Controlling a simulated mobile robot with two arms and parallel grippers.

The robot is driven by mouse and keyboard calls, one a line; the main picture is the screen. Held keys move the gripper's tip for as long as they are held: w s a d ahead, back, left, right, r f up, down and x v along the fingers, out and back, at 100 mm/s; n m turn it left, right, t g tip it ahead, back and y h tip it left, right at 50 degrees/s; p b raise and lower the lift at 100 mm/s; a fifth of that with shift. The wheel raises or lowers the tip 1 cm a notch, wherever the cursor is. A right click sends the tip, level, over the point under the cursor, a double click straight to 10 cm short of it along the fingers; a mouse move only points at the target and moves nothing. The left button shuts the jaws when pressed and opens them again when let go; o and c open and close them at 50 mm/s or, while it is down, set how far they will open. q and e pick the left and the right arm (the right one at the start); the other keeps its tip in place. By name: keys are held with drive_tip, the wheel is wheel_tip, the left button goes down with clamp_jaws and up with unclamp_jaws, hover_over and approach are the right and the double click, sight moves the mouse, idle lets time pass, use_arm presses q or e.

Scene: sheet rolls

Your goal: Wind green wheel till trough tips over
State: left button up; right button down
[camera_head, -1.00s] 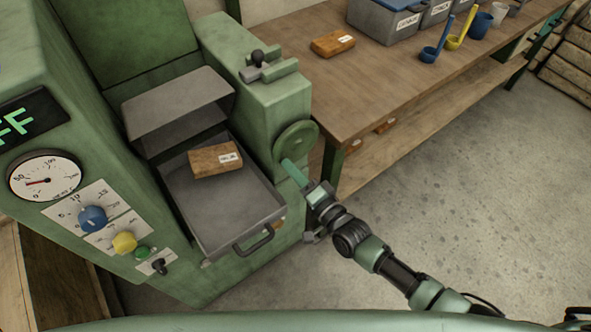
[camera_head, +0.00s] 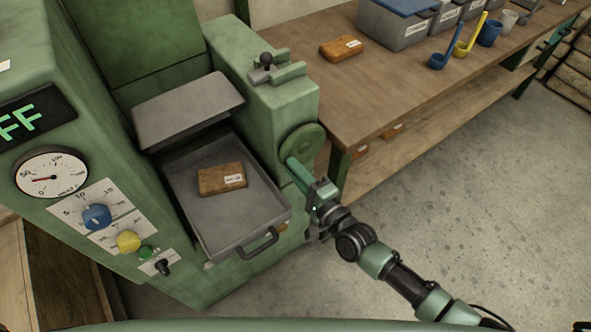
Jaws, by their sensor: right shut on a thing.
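The green wheel (camera_head: 306,141) is on the right side of the green machine, with a green crank handle (camera_head: 297,174) sticking out toward me. My right gripper (camera_head: 315,194) is shut on this handle, at its outer end. The grey trough (camera_head: 166,112) sits above the drawer of the machine and is tilted, with its broad face toward me. A grey drawer tray (camera_head: 205,222) stands pulled out below it, with a brown labelled block (camera_head: 221,179) lying in it. My left gripper is not in view.
The machine's front has a gauge (camera_head: 50,172), a blue knob (camera_head: 96,216), a yellow knob (camera_head: 128,241) and a display reading "FF". A wooden bench (camera_head: 400,95) with bins, scoops and another block stands at the right. The floor right of my arm is clear.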

drive_tip(key=shift+r, duration=0.3)
drive_tip(key=c, duration=1.3)
unclamp_jaws()
drive_tip(key=shift+f, duration=0.1)
drive_tip(key=shift+s+d+f, duration=0.1)
drive_tip(key=shift+s+d, duration=0.05)
drive_tip(key=v, duration=0.7)
drive_tip(key=shift+s+d+b, duration=0.1)
drive_tip(key=shift+s+b, duration=0.05)
drive_tip(key=shift+b, duration=0.2)
